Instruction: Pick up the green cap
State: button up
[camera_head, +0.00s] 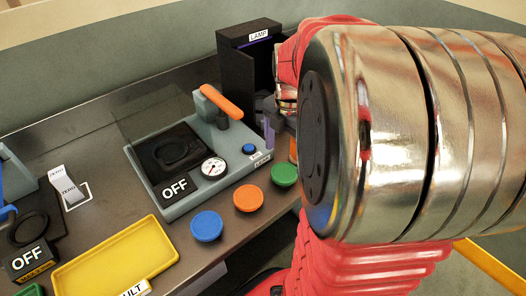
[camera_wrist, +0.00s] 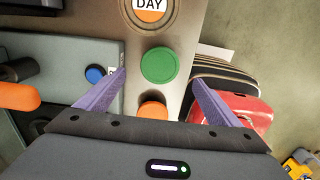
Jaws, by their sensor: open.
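The green cap (camera_head: 284,175) lies on the dark workbench at the right end of a row of round caps, close to the front edge. In the wrist view the green cap (camera_wrist: 159,65) is a round disc just beyond and between my fingertips. My gripper (camera_wrist: 158,75) is open, with one purple finger on each side of the cap and nothing held. In the head view the gripper is mostly hidden behind my large metallic arm link; only a bit of purple finger shows.
An orange cap (camera_head: 249,198) and a blue cap (camera_head: 207,226) sit beside the green one. A grey device with a gauge (camera_head: 214,168) and orange lever (camera_head: 222,102) stands behind. A yellow tray (camera_head: 115,262) is front left. A black lamp box (camera_head: 240,70) stands at the back.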

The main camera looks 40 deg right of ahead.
aim_at(284, 172)
jog(key=shift+f, duration=0.45)
jog(key=shift+d+f, duration=0.2)
jog(key=shift+f, duration=2.45)
jog(key=shift+c, duration=0.5)
jog(key=c, duration=1)
jog(key=shift+r, duration=0.1)
notch_tip(284, 172, up, 10)
jog(key=shift+f, duration=0.1)
